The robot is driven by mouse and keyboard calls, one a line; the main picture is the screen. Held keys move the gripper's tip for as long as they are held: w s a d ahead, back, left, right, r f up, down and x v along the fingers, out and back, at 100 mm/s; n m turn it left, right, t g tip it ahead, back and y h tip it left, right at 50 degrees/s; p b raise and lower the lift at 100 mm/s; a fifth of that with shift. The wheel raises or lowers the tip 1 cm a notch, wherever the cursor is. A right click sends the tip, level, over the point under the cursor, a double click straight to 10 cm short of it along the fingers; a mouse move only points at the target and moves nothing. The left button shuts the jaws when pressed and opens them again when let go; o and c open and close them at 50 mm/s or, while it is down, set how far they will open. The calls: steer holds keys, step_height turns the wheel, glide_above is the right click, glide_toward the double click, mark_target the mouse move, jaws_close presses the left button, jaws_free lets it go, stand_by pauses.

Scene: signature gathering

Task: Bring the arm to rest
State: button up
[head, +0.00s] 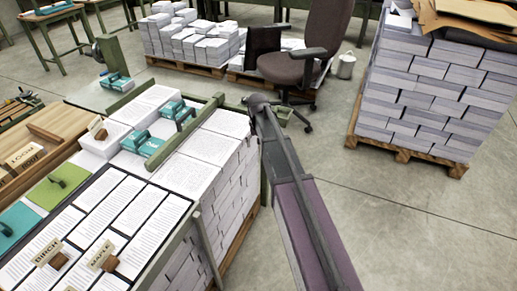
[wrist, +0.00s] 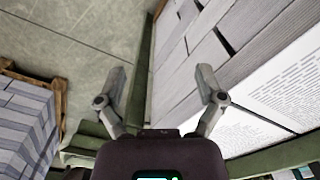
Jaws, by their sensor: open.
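My gripper (wrist: 161,78) shows in the wrist view with its two fingers spread apart and nothing between them. Below and beyond the fingers are a green frame post (wrist: 143,75) and the side of a stack of printed paper (wrist: 192,60). In the head view my arm reaches up from the bottom edge to beside the right side of the paper-laden bench. I cannot make out the gripper fingers there.
The bench holds printed sheets (head: 125,207), teal clamp-like pieces (head: 142,142) and a green rail (head: 184,133). An office chair (head: 307,60) stands beyond my arm. A tall paper stack (head: 430,95) on a pallet is at right. Floor (head: 400,215) between is clear.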

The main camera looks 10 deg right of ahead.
steer(key=shift+s+f, duration=0.15)
steer(key=shift+s, duration=0.1)
steer(key=s, duration=2.3)
step_height(320, 180, up, 21)
steer(key=p, duration=2.1)
steer(key=shift+w+n, duration=0.15)
steer(key=shift+n, duration=0.15)
steer(key=c, duration=0.4)
steer(key=shift+c, duration=0.2)
